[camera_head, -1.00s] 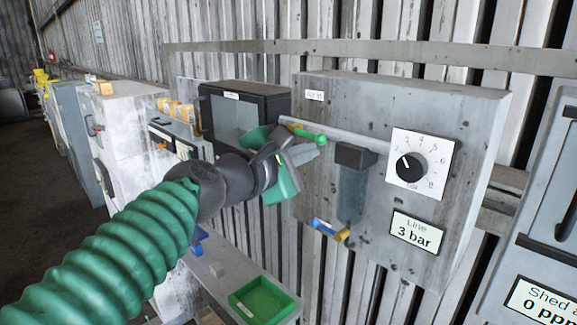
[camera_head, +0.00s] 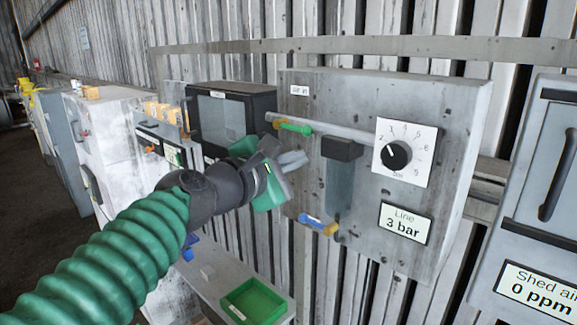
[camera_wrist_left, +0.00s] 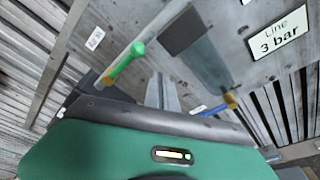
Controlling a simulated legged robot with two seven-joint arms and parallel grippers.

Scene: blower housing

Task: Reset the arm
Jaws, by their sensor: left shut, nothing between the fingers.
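My left arm comes in from the lower left with a green ribbed sleeve. Its left gripper (camera_head: 294,161) is shut and empty, in front of the left side of the grey wall panel (camera_head: 300,210). The fingertips also show in the left wrist view (camera_wrist_left: 163,92). A green-handled lever (camera_head: 295,127) is on the panel above the gripper, apart from it in the picture. A blue-handled lever (camera_head: 310,220) with a yellow end is below. My right gripper is not in view.
The panel carries a dial (camera_head: 397,155) and a label reading "Line 3 bar" (camera_head: 404,223). A dark-framed screen box (camera_head: 222,116) stands left of it. A shelf below holds a green tray (camera_head: 254,300). A grey cabinet (camera_head: 540,180) is at the right.

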